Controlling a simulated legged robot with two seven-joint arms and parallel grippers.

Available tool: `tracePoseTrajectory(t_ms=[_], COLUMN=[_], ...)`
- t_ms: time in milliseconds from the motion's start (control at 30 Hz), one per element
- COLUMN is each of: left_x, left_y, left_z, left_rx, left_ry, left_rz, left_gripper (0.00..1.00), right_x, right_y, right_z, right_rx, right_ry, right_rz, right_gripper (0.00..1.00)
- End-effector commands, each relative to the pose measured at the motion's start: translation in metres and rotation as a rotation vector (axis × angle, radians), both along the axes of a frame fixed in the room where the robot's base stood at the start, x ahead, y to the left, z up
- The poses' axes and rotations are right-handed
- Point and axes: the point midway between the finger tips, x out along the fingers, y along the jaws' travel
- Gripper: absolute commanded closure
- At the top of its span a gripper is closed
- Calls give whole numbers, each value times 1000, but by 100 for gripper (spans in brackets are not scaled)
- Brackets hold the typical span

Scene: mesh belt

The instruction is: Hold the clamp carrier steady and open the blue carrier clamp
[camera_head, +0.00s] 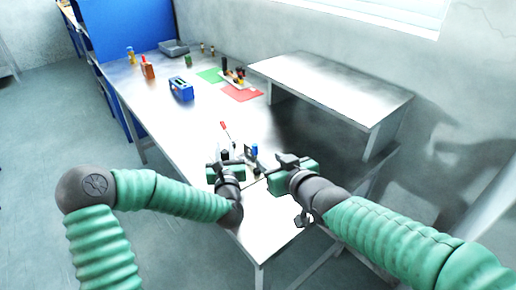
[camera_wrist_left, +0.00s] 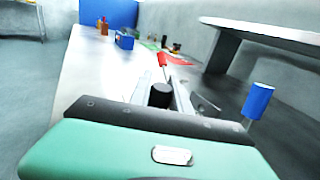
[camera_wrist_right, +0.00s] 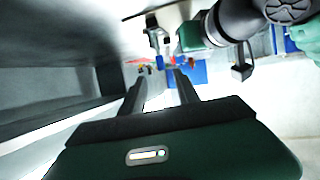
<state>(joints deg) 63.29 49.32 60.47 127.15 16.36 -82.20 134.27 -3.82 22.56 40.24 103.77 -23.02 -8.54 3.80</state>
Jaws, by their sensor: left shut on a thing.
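The clamp carrier (camera_head: 247,151) stands near the front end of the steel table, small and partly hidden by my grippers. Its blue carrier clamp (camera_head: 254,148) shows as an upright blue piece; in the left wrist view a blue cylinder (camera_wrist_left: 258,100) stands right of the fingers. My left gripper (camera_head: 226,158) is shut at the carrier's left side, around a part with a black knob (camera_wrist_left: 160,95); the exact contact is hard to see. My right gripper (camera_head: 275,170) is right of the blue clamp. Its fingers are apart and empty in the right wrist view (camera_wrist_right: 162,88).
A red-handled tool (camera_head: 224,127) lies behind the left gripper. A raised steel shelf (camera_head: 330,85) stands along the wall at right. Farther back are a blue box (camera_head: 181,89), green and red mats (camera_head: 243,92), and a grey tray (camera_head: 174,48). The table's middle is clear.

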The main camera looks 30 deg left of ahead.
Motion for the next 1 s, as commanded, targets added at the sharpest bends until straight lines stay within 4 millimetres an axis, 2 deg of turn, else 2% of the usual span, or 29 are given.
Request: tracePoseTrajectory(t_ms=[167,400,533,700,933,1000], left_x=[0,0,0,0,0,0], left_y=[0,0,0,0,-1,-1], left_z=[0,1,1,1,1,1], left_rx=[1,0,1,1,1,1], left_ry=[-1,-2,-2,-2,-1,-1], left_rz=[0,0,0,1,0,0], left_gripper=[100,100,100,100,100,100], right_x=[9,43,58,67,68,68], right_y=[15,58,75,85,86,86], right_z=[-8,-31,-41,-46,-46,-46], right_rx=[-9,-9,-9,-9,-9,-8], right_ry=[9,8,6,6,6,5], right_rz=[3,2,1,0,0,0], right_gripper=[62,62,62,62,62,69])
